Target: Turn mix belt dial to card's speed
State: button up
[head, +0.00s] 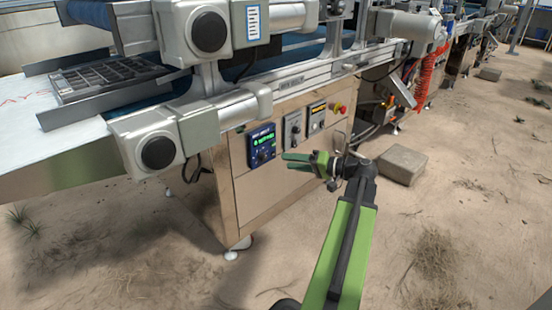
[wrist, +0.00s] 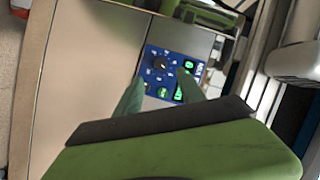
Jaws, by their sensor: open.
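The blue panel (head: 261,146) with a lit green display is on the beige cabinet front in the head view. Its dark round dial (wrist: 161,64) shows in the wrist view, ringed by small white marks; the marks are too small to read. My gripper (head: 285,163) is open, its green fingers pointing left toward the panel from its right side. In the wrist view the fingers are below the dial, apart from it as far as I can tell. A white card (head: 253,22) with blue lines hangs on the machine's upper housing; its text is unreadable.
A grey panel with a knob (head: 294,130), another dark panel (head: 316,117) and a red stop button (head: 338,107) sit right of the blue panel. A motor housing (head: 155,148) juts out at upper left. A stone block (head: 402,164) lies on the sandy ground at right.

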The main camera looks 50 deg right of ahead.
jog(key=p+v, duration=0.1)
jog(key=v, duration=0.8)
jog(key=shift+f, duration=0.1)
